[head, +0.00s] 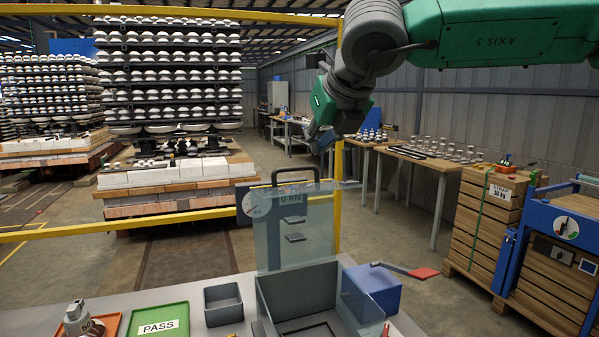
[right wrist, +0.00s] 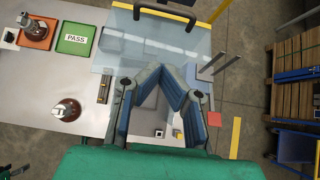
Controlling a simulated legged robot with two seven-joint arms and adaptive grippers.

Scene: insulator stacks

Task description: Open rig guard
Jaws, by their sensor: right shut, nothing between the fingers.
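The rig guard (head: 266,235) is a clear panel with a black handle (head: 295,170) on its top edge. In the head view it stands roughly upright at the back of the grey open-topped rig box (head: 298,287). In the right wrist view the clear guard (right wrist: 150,50) and its handle (right wrist: 165,12) lie ahead of the fingers. My right gripper (head: 326,142) is above and beside the handle, apart from it in the picture. Its blue-padded fingers (right wrist: 163,68) come together with nothing between them. My left gripper is not in view.
A green PASS tray (head: 158,326), an orange tray holding an insulator (head: 80,319) and a grey bin (head: 223,303) are left of the rig. A blue box (head: 375,287) and a red-ended lever (head: 423,272) are right. A yellow frame post (head: 338,200) stands behind.

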